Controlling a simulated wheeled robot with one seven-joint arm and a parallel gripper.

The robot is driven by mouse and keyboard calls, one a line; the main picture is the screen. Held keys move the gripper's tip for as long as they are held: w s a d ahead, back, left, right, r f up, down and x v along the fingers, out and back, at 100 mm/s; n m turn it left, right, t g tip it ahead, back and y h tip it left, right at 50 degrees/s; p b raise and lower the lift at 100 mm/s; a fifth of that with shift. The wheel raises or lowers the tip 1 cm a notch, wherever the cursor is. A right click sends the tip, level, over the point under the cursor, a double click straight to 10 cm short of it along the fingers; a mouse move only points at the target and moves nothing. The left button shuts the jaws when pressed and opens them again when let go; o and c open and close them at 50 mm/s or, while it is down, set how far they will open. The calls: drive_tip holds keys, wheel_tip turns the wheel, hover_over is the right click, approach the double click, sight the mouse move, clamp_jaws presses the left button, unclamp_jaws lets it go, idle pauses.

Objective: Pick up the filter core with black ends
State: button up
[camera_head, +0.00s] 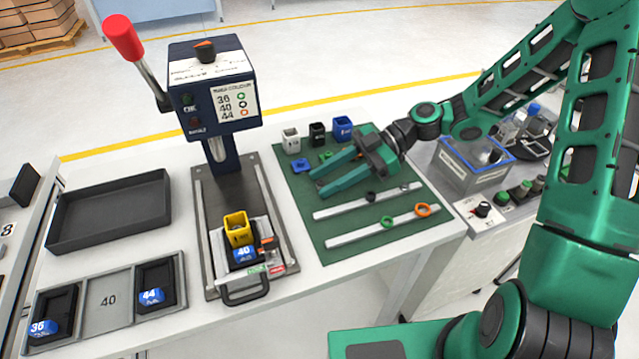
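I cannot make out with certainty any filter core with black ends. A clear bin (468,172) with a blue rim at the right holds dark and pale items too unclear to name. My green gripper (315,187) is over the green mat (350,232), its two fingers apart with nothing visible between them. The fingers point left, towards a small blue piece (301,166) on the mat. A green ring (326,155) lies just behind the upper finger. A pale bar with a dark ring (370,197) lies in front of my gripper.
White (291,141), black (317,134) and blue (342,128) cups stand at the mat's back. A second bar carries green (387,222) and orange (423,210) rings. Left of the mat stands a press (215,90) with a yellow cup (237,228) in its fixture. An empty-looking dark tray (110,213) is farther left.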

clamp_jaws()
drive_tip(key=shift+r, duration=0.15)
